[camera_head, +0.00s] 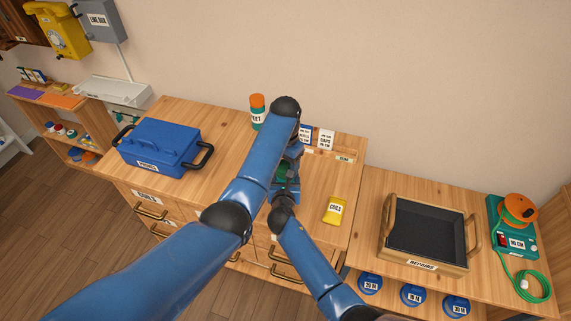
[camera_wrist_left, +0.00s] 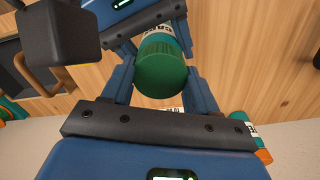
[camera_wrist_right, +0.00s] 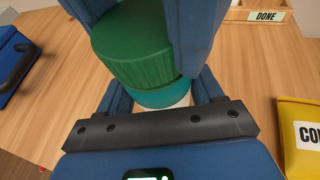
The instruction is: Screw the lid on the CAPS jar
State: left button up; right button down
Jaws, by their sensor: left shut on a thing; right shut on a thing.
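The CAPS jar (camera_wrist_right: 165,98) stands between my two grippers, with a teal band and a pale label; its label shows upside down in the left wrist view (camera_wrist_left: 158,32). The ribbed green lid (camera_wrist_left: 162,76) is on its mouth, with no gap visible in the right wrist view (camera_wrist_right: 136,48). I cannot tell how tightly it sits. My left gripper (camera_head: 292,153) is shut on the lid from above. My right gripper (camera_wrist_right: 162,92) is shut on the jar body below the lid. In the head view my arms hide most of the jar.
A yellow COILS packet (camera_head: 335,210) lies right of the jar. An orange-lidded green jar (camera_head: 257,112), small label cards (camera_head: 325,139) and a wooden DONE tray (camera_head: 344,157) stand behind. A blue toolbox (camera_head: 163,147) is at left, a REPAIRS tray (camera_head: 463,262) at right.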

pick_arm(q)
jog(key=m, duration=0.5)
jog(key=shift+m, duration=0.3)
jog(key=m, duration=1.3)
jog(key=o, duration=1.3)
jog(key=shift+c, duration=0.2)
jog(key=shift+r, duration=3.8)
